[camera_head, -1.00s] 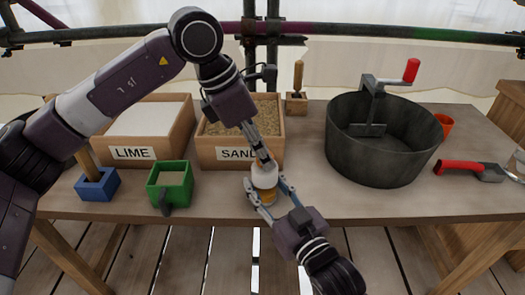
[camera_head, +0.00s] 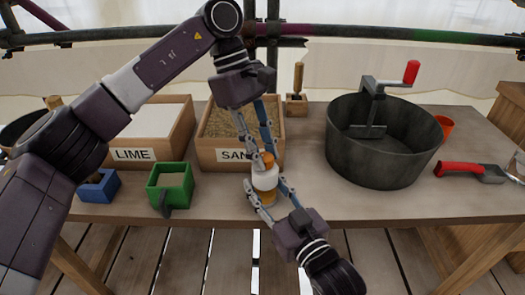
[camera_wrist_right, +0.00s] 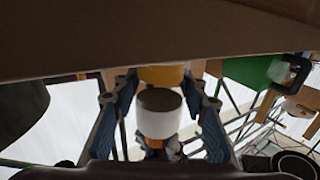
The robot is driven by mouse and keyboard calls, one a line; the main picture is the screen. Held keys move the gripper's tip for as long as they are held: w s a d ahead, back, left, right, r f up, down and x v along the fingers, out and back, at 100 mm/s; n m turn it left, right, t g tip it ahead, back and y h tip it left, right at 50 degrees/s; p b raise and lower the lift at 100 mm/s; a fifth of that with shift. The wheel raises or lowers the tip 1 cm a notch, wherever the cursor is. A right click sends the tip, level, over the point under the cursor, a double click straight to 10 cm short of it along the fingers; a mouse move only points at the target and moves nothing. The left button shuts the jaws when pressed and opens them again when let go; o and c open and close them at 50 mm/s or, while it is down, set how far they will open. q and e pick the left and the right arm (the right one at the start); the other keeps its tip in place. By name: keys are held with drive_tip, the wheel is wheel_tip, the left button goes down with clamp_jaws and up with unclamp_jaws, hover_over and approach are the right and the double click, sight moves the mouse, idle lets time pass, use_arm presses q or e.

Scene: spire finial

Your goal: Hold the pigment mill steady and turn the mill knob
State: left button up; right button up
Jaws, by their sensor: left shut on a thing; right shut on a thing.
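The pigment mill (camera_head: 265,182) stands upright near the front edge of the table, with a white band, an amber lower part and an orange-brown mill knob (camera_head: 267,160) on top. My right gripper (camera_head: 267,193) comes from the front and is shut on the mill's body. My left gripper (camera_head: 262,160) reaches down from above, shut on the knob, with its fingers on either side of it. In the right wrist view the mill (camera_wrist_right: 160,118) sits between the fingers of the right gripper (camera_wrist_right: 163,110), its white part nearest the middle.
A sand box (camera_head: 212,155) stands right behind the mill, and a lime box (camera_head: 180,145) is left of it. A green container (camera_head: 170,190) and a blue block (camera_head: 98,188) sit on the left. A large metal tub (camera_head: 380,150) and a red-handled trowel (camera_head: 460,167) are on the right.

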use_arm(q)
drive_tip(key=m+y, duration=0.1)
drive_tip(key=m, duration=0.2)
drive_tip(key=m+g+y, duration=0.1)
drive_tip(key=m, duration=0.3)
drive_tip(key=shift+w+d, duration=0.1)
drive_tip(key=shift+d, duration=0.05)
drive_tip(key=m+y, duration=0.1)
drive_tip(key=m, duration=0.1)
drive_tip(key=m+y, duration=0.1)
drive_tip(key=m, duration=0.2)
drive_tip(key=shift+d+f+g, duration=0.1)
drive_tip(key=shift+d+g, duration=0.05)
drive_tip(key=shift+g, duration=0.25)
drive_tip(key=shift+m+y, duration=0.5)
drive_tip(key=shift+m, duration=0.5)
drive_tip(key=o, duration=1.1)
drive_tip(key=shift+o, duration=0.2)
drive_tip(key=shift+n, duration=0.3)
